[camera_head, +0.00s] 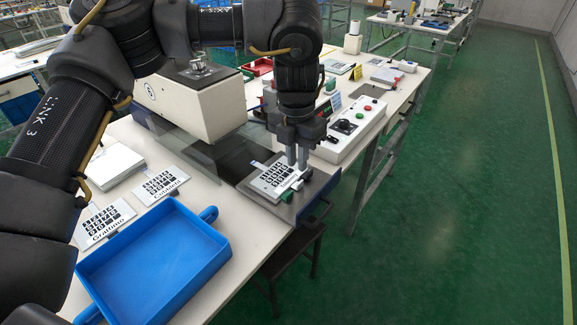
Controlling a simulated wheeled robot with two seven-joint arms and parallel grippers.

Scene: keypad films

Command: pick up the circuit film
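A light film with black keypad squares (270,181) lies on the dark plate (308,205) at the table's right edge, below the press machine. Two similar printed films lie on the table at left: one marked "Gratiano" (103,222) and a smaller one (160,184) behind the tray. I cannot tell which film is the circuit film. My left gripper (297,166) points down over the right end of the film on the plate. Its two pale fingers are close together, and I cannot tell whether they are closed on the film's edge. My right gripper is out of view.
An empty blue tray (212,256) with handles stands at the front. The white press machine (198,100) is behind the plate. A control box with buttons (352,128) stands right of my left gripper. A white stack (113,165) lies at left.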

